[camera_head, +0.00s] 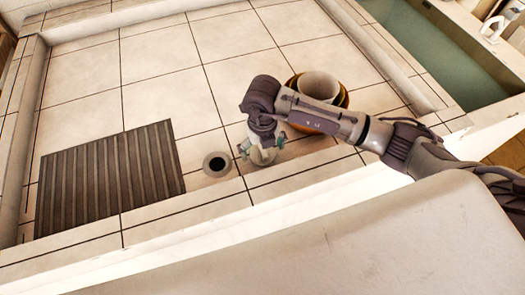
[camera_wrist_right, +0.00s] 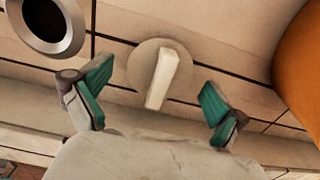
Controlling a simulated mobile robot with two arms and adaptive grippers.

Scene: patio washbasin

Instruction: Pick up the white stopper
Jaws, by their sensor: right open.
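The white stopper (camera_wrist_right: 162,76) is a pale round disc with a raised bar-shaped handle, lying on the tiled surface. In the head view the stopper (camera_head: 262,157) shows just below my right gripper (camera_head: 262,146), partly hidden by it. In the wrist view my right gripper (camera_wrist_right: 157,78) is open, with one green-padded finger on each side of the handle and clear gaps between. Nothing is held. My left gripper is not in view.
A dark round drain hole with a metal rim (camera_head: 217,164) lies left of the stopper. A slatted dark grate (camera_head: 110,178) is further left. An orange bowl (camera_head: 326,127) with a white vessel (camera_head: 318,86) in it stands close on the right, partly behind my arm. The tiles behind are clear.

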